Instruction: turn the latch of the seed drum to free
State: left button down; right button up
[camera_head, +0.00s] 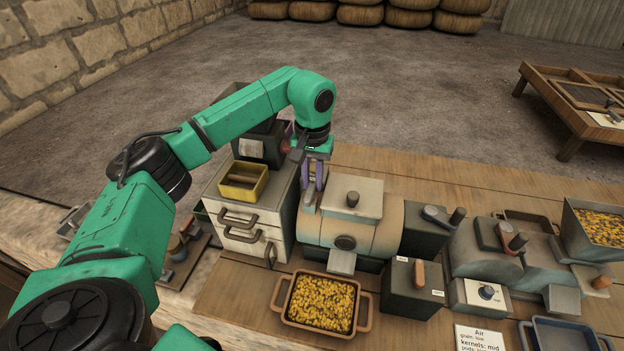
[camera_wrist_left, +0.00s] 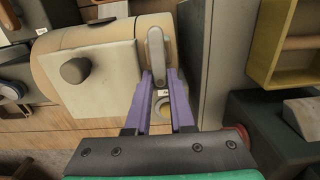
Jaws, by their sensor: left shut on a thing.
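The seed drum (camera_head: 375,222) is a tan cylinder with a pale square lid and a dark knob. It stands on the wooden bench, right of the drawer cabinet. In the left wrist view the drum (camera_wrist_left: 45,45) lies at upper left. Its latch (camera_wrist_left: 156,48) is a grey rounded lever on the drum's end, pointing down the picture between my purple fingers. My left gripper (camera_head: 312,187) reaches down at the drum's left end. In the left wrist view my left gripper (camera_wrist_left: 160,79) is shut on the latch's lower end. In the head view the latch is hidden. My right gripper is not in view.
The drawer cabinet (camera_head: 243,240) with a yellow box (camera_head: 243,182) stands close left of my left gripper. A tray of yellow kernels (camera_head: 320,302) sits in front of the drum. A dark box with a wooden lever (camera_head: 412,290) and other machine parts stand to the right.

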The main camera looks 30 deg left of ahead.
aim_at(313, 183)
pick_arm(q)
jog(key=c, duration=0.8)
grip_release()
notch_tip(313, 183, up, 8)
jog(key=shift+f+b, duration=0.15)
jog(key=shift+b, duration=0.7)
notch_tip(313, 183, up, 7)
jog(key=shift+p, duration=0.95)
jog(key=shift+f, duration=0.1)
